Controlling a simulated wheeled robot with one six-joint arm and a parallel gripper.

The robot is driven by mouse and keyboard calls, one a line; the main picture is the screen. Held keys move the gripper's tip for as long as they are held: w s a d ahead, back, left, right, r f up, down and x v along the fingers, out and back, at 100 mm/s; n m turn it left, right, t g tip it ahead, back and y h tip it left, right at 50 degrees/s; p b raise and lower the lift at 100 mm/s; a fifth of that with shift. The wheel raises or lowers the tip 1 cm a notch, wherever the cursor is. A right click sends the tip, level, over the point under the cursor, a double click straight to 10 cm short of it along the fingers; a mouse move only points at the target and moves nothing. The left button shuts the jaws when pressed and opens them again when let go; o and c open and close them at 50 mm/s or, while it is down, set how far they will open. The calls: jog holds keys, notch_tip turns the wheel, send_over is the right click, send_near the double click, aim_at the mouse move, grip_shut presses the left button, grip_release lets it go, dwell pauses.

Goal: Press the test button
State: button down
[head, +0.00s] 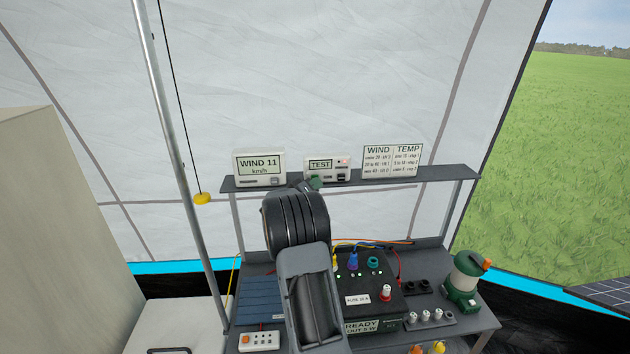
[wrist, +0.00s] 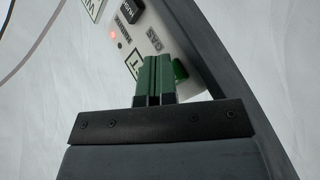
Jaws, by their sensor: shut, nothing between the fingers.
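The white box (head: 342,174) marked TEST stands on the upper shelf, with a small red light on its front. It also shows close up and tilted in the wrist view (wrist: 154,38). A green piece (wrist: 180,70) on its front, which looks like the test button, sits just right of my fingertips, partly hidden by them. My gripper (head: 315,183) is shut and empty, its green fingertips at the lower left of the box front. They also show in the wrist view (wrist: 155,72). I cannot tell whether they touch the box or button.
On the shelf (head: 440,176), a WIND 11 display (head: 259,167) stands left of the box and a WIND/TEMP card (head: 391,161) right of it. Below are a black unit with plugs (head: 380,305) and a green lantern (head: 466,275). A yellow pull (head: 202,198) hangs left, near a pole (head: 170,130).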

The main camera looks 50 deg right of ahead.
jog(key=shift+s+a, duration=0.55)
jog(key=shift+s, duration=0.1)
jog(key=shift+s+a, duration=1.6)
jog(key=shift+s, duration=0.3)
